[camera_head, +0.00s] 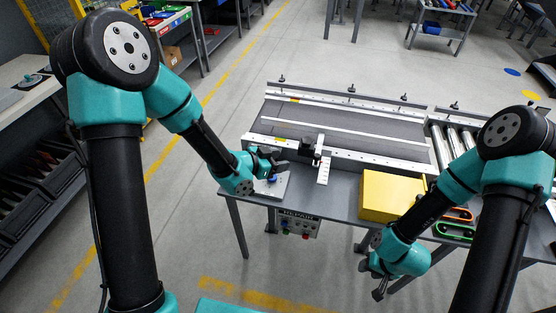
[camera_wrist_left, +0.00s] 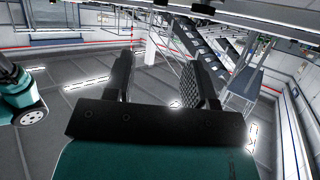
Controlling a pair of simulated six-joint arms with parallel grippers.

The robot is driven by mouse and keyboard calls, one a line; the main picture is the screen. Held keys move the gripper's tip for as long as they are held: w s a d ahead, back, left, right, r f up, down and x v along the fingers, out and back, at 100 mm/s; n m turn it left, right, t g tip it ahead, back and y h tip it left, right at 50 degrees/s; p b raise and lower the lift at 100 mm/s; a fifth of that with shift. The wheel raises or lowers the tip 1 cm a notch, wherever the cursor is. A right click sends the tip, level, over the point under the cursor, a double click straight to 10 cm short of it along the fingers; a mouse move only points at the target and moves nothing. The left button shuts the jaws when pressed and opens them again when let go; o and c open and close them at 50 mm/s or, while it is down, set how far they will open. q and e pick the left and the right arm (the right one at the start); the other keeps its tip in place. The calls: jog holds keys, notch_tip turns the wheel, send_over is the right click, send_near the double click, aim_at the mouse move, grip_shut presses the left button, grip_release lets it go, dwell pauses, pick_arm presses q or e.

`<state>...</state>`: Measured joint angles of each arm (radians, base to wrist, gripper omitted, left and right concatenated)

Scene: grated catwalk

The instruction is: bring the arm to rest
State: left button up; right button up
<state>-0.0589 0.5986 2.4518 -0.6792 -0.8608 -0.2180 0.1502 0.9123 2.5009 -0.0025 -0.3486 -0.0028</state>
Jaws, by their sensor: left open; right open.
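My left gripper (camera_head: 279,161) is over the left front corner of the conveyor table, above or beside a small light plate (camera_head: 272,186); I cannot tell whether they touch. In the left wrist view its two dark fingers (camera_wrist_left: 162,80) stand wide apart with nothing between them. My right gripper (camera_head: 377,288) hangs low in front of the table, below the yellow box, pointing down. It is open and I see nothing held in it. Its fingertips are small and partly dark in the head view.
The conveyor table (camera_head: 345,197) carries a grey belt (camera_head: 350,130), a yellow box (camera_head: 391,195) and, at the right, metal rollers (camera_head: 462,142). An orange piece (camera_head: 460,214) and a green piece (camera_head: 455,231) lie near my right arm. A control box (camera_head: 298,224) hangs under the front edge.

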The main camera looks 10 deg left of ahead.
pick_arm(q)
jog(key=shift+f, duration=0.1)
jog(key=s+a+f+n+g+y, duration=0.1)
jog(key=s+a+f+n+y, duration=0.15)
jog(key=f, duration=0.35)
jog(key=s+a+f+n+g+y, duration=0.2)
jog(key=s+a+f+n, duration=0.1)
jog(key=f, duration=0.3)
jog(key=s+a+f+n+g+y, duration=0.1)
jog(key=s+a+f+n+g, duration=0.1)
jog(key=s+f, duration=0.4)
jog(key=s+a+f+n+g, duration=0.3)
jog(key=s+f+n, duration=0.1)
jog(key=s, duration=0.4)
jog(key=shift+f+y, duration=0.35)
jog(key=shift+f, duration=0.5)
jog(key=shift+a, duration=0.1)
dwell(0.6)
